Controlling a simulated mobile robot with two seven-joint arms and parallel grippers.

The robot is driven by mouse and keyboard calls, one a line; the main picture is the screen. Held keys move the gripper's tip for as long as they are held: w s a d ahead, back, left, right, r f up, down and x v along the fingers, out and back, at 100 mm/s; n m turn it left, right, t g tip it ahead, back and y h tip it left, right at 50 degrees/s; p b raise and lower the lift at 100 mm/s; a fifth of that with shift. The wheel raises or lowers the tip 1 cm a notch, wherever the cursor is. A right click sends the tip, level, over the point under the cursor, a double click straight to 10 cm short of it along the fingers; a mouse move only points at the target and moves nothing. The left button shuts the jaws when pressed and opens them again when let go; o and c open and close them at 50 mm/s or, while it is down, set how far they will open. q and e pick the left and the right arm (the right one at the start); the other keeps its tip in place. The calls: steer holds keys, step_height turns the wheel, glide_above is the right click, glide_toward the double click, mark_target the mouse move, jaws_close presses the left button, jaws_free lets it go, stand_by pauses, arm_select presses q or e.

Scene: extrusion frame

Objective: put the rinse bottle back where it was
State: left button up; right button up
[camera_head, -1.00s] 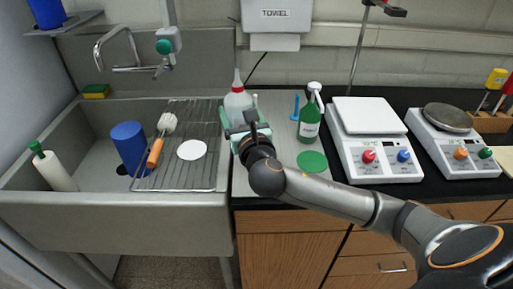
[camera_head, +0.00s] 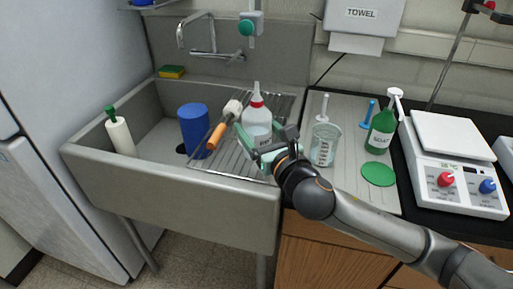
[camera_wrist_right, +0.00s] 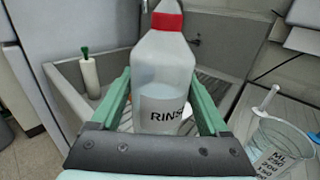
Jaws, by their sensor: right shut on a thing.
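The rinse bottle (camera_head: 257,118), translucent white with a red collar and pointed nozzle, is upright in my right gripper (camera_head: 262,152). In the head view it appears over the right part of the sink's wire rack (camera_head: 228,157); whether its base touches the rack is hidden. In the right wrist view the bottle (camera_wrist_right: 163,75) stands between the two green fingers, its "RINS" label facing the camera. The right gripper is shut on it. My left gripper is not in view.
A brush with an orange handle (camera_head: 217,136) lies on the rack, close left of the bottle. A blue cylinder (camera_head: 195,130) and a green-topped white bottle (camera_head: 121,135) stand in the sink. A beaker (camera_head: 324,146), a green bottle (camera_head: 381,130) and a green disc (camera_head: 378,174) are on the counter.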

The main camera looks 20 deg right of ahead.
steer(key=shift+w+d+f+b, duration=0.3)
steer(key=shift+w+f, duration=0.65)
steer(key=shift+f, duration=0.6)
steer(key=shift+w+d+f+b, duration=0.25)
steer(key=shift+w+f+b, duration=0.2)
steer(key=shift+w+f, duration=0.8)
steer(key=shift+w+d+f+b, duration=0.3)
steer(key=shift+w+f, duration=0.35)
steer(key=shift+f, duration=1.2)
steer(key=shift+f, duration=0.1)
steer(key=o, duration=1.5)
steer(key=shift+f, duration=0.1)
steer(key=shift+r, duration=0.25)
steer(key=s, duration=0.4)
steer(key=s+d, duration=0.1)
steer(key=s, duration=0.7)
steer(key=shift+d+b, duration=0.35)
steer(key=shift+d, duration=0.05)
